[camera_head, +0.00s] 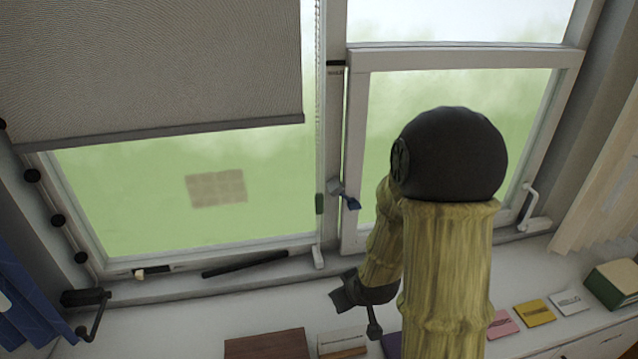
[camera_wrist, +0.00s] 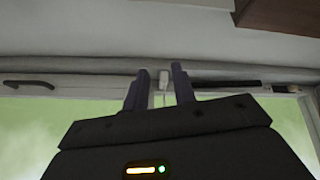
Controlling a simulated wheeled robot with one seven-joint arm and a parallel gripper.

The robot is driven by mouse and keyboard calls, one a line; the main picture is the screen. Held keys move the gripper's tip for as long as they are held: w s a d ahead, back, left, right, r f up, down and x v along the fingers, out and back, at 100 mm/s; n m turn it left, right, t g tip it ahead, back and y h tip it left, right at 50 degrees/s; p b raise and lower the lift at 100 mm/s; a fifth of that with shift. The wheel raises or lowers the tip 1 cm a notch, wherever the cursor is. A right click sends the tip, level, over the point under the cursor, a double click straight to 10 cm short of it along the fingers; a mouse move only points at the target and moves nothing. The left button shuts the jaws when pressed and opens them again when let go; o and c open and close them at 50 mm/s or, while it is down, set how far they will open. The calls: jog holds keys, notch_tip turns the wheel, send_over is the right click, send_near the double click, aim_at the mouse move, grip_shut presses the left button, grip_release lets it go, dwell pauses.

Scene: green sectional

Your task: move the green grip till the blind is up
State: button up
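The grey blind (camera_head: 160,60) covers the upper part of the left window pane, its bottom bar sloping across the picture. The small dark green grip (camera_head: 319,203) hangs upright by the right edge of that pane, at the lower end of a thin cord or chain. My gripper (camera_head: 345,291) is below and slightly right of the grip, low over the sill and apart from it. In the wrist view its two fingers (camera_wrist: 158,85) stand apart with nothing held. A small white window handle (camera_wrist: 163,77) shows between and beyond them. I cannot make out the green grip there.
A blue-ended latch (camera_head: 345,195) sticks out just right of the grip. A white handle (camera_head: 318,257) stands at the frame's bottom, and a dark crank (camera_head: 95,312) at lower left. A brown box (camera_head: 266,345) and several cards lie on the sill.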

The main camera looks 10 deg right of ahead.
notch_tip(320, 180, up, 13)
jog(key=w+m+t+y+p, duration=0.1)
jog(key=w+t+y+p, duration=0.1)
jog(key=t+p, duration=0.9)
jog(key=p, duration=0.5)
jog(key=shift+w+d+y+p, duration=0.3)
jog(key=shift+w+y+p, duration=0.05)
jog(key=shift+y, duration=0.05)
jog(key=shift+f, duration=0.1)
